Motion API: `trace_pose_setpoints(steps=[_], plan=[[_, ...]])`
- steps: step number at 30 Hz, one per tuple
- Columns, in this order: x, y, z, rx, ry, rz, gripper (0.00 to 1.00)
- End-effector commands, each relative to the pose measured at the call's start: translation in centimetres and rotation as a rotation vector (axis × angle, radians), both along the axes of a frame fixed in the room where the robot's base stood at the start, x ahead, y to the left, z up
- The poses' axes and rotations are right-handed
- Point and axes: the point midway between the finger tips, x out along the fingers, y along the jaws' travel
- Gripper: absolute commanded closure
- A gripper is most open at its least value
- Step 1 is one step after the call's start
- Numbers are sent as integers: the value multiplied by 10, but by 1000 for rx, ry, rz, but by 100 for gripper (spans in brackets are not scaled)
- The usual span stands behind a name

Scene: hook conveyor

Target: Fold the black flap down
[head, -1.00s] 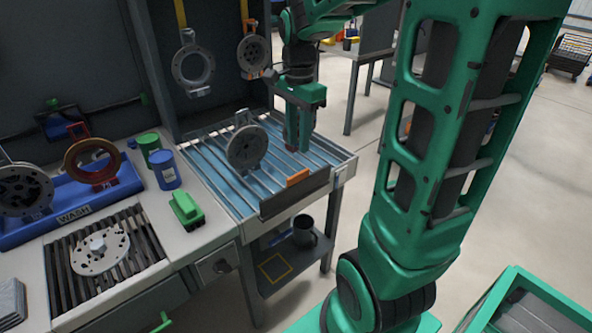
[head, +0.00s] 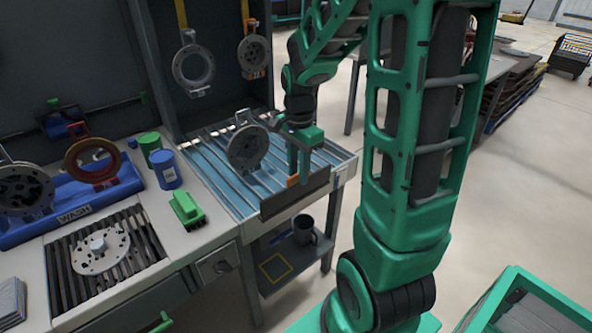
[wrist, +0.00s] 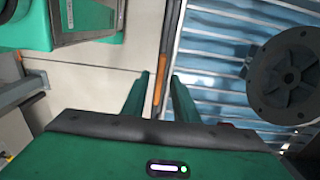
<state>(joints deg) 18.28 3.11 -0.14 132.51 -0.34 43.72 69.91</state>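The black flap (head: 296,193) stands upright along the front edge of the slatted blue tray (head: 212,192). An orange tab (head: 292,181) sits on its top edge, partly hidden by my gripper in the head view. My gripper (head: 298,178) points down at the tab. In the wrist view, my gripper (wrist: 160,78) has its two green fingers apart, with the orange tab (wrist: 158,88) between them. Gaps show on both sides of the tab. The flap's edge (wrist: 167,38) runs away between the fingertips.
A grey flanged disc (head: 248,148) stands on the tray left of my gripper. A green brush (head: 187,209) and a blue canister (head: 165,170) are on the bench at left. A dark mug (head: 304,229) stands on the shelf below.

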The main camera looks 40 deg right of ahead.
Motion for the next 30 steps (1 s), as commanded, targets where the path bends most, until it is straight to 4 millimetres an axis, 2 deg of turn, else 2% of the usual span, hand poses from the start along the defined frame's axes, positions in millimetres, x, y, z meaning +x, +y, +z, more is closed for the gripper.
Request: trace_pose_setpoints(steps=[3, 6, 7, 30], plan=[[0, 0, 0, 0, 0, 0, 73], [0, 0, 0, 0, 0, 0, 97], [0, 0, 0, 0, 0, 0, 100], [2, 0, 1, -1, -5, 1, 100]])
